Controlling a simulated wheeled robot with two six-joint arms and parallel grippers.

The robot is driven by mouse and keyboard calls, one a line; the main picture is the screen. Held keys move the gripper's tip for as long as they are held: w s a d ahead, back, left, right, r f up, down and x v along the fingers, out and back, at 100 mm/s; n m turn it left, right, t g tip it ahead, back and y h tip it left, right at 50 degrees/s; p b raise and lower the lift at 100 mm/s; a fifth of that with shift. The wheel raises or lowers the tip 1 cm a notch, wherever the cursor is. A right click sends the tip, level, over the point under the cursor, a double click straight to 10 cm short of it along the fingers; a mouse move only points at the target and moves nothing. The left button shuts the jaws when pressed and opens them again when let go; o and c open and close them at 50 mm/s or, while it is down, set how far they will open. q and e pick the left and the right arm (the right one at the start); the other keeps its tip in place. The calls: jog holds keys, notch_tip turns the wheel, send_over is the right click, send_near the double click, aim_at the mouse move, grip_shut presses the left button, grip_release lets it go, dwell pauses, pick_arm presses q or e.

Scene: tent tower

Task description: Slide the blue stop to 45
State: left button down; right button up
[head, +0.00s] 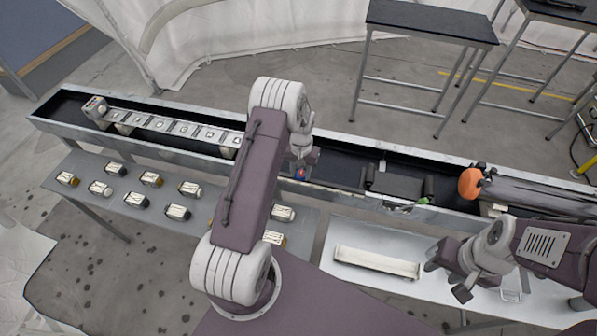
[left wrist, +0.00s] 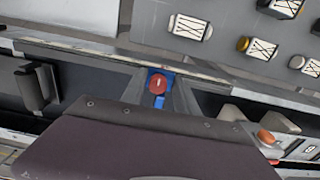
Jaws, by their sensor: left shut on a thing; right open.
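The blue stop (head: 300,175) with a red knob sits in the long dark trough (head: 335,168), right of the pale marked rail. In the left wrist view the blue stop (left wrist: 159,99) is between my left fingers. My left gripper (head: 303,162) reaches down into the trough and is shut on the stop; my arm hides part of the trough. The marked rail (head: 172,126) lies along the trough's left part; its marks are too small to read, so 45 cannot be made out. My right gripper (head: 448,280) is open and empty above the front table, beside a white tray.
Several small labelled jars (head: 150,179) lie on the grey table in front of the trough. The white tray (head: 375,262) lies on the table at right. A dark block (head: 397,185) and an orange knob (head: 471,183) are in the trough's right part.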

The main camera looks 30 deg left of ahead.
aim_at(340, 186)
pick_arm(q)
jog(key=w+d, duration=0.1)
jog(key=d, duration=0.3)
jog(key=w+d+b, duration=0.1)
jog(key=d, duration=0.4)
jog(key=w+d+b, duration=0.1)
jog(key=d, duration=0.4)
jog(key=shift+w, duration=0.25)
jog(key=c, duration=0.9)
grip_release()
jog(key=shift+r+b, duration=1)
jog(key=shift+r, duration=3.55)
